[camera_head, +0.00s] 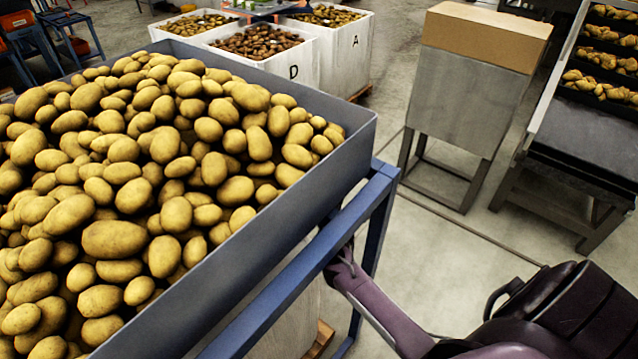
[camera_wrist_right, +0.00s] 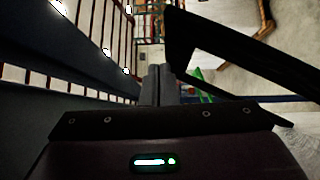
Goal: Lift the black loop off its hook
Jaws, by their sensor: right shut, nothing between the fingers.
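My right arm comes in from the lower right in the head view, and its gripper (camera_head: 345,257) is by the blue frame below the rim of the potato bin. In the right wrist view the fingers (camera_wrist_right: 158,82) are together, with nothing seen between them. A wide black band (camera_wrist_right: 240,55), which looks like the black loop, slants down to the right beside the fingertips. I cannot tell whether the fingers are inside it or touch it. I cannot make out the hook in either view. My left gripper is not in view.
The grey bin (camera_head: 300,205) full of potatoes stands on a blue frame (camera_head: 290,290) close to my right gripper. A metal stand with a cardboard box (camera_head: 487,35) and a conveyor (camera_head: 580,125) stand beyond. White crates (camera_head: 345,55) are behind. Floor between is clear.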

